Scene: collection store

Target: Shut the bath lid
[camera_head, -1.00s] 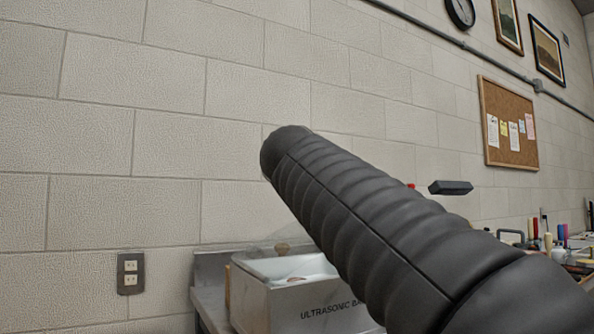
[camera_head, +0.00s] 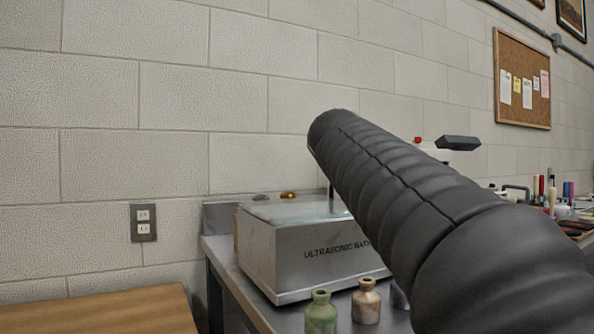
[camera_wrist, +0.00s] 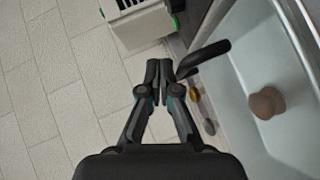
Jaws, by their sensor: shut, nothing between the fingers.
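The ultrasonic bath (camera_head: 310,265) is a grey box on a bench in the head view, its lettered front facing me. A pale, glassy surface (camera_head: 290,212) shows at its top. Its lid is not clearly made out, and I cannot tell its angle. In the wrist view the pale basin (camera_wrist: 240,60) fills the right side, with a brown rounded object (camera_wrist: 266,102) within its outline. My gripper (camera_wrist: 160,72) is shut and empty, left of the basin. A black bar (camera_wrist: 205,60) lies just right of the fingertips; contact is unclear. The head view hides my gripper behind my arm.
A green bottle (camera_head: 320,312) and a brownish bottle (camera_head: 366,300) stand before the bath. A gold object (camera_head: 288,194) shows behind it. A white box with dark slots (camera_wrist: 140,22) is near the fingertips. A wooden surface (camera_head: 105,310) is at lower left.

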